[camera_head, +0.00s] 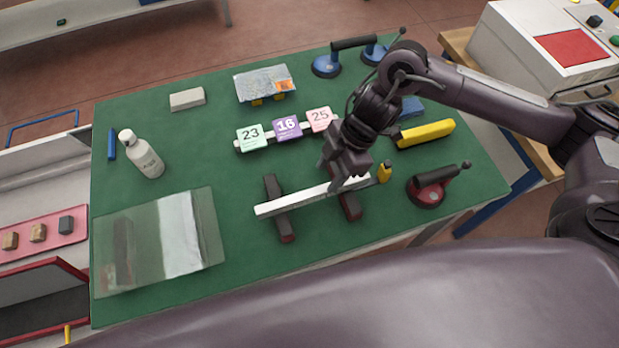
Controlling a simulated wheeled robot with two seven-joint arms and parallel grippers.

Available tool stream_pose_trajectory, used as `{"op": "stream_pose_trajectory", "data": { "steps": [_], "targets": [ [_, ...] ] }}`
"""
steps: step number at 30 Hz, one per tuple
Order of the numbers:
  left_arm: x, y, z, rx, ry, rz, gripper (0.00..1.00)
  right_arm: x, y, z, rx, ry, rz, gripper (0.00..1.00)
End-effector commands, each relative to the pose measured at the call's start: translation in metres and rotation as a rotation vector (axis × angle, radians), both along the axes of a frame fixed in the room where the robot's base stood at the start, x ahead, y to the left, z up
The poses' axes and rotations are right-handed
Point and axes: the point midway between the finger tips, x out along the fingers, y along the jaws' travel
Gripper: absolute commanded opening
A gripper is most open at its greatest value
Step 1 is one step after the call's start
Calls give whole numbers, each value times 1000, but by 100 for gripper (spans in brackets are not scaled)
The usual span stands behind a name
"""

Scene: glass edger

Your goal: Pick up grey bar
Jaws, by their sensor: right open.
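A long pale grey bar (291,201) lies across two dark supports (271,188) with reddish ends, near the front middle of the green table. My right gripper (337,187) points down at the right part of the bar, close to the right support. Its jaws are open, and part of the bar is hidden behind them. I cannot tell whether the fingers touch the bar. My left gripper is not in view.
Number cards (287,127) stand behind the bar. A yellow-handled tool (425,133) and a red-based suction cup (429,188) lie right. A glass sheet (150,245) and white bottle (143,157) are left. A grey block (187,98) and blue suction lifter (327,64) are at the back.

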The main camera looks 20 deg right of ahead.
Motion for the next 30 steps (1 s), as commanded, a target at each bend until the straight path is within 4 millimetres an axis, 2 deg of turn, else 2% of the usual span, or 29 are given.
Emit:
{"op": "stream_pose_trajectory", "data": {
  "steps": [7, 11, 16, 21, 24, 30],
  "targets": [
    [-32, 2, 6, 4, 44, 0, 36, 1, 12, -25, 1, 3, 1, 45],
    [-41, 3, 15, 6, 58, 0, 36, 5, 20, -42, 0, 4, -1, 45],
    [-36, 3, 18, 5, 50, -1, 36, 5, 27, -63, 0, 2, 1, 45],
    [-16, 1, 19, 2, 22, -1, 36, 5, 28, -67, 0, 0, 1, 45],
    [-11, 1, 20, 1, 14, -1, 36, 5, 28, -67, 0, 0, 1, 45],
    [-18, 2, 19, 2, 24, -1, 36, 5, 28, -67, 0, 0, 1, 21]
  ]
}}
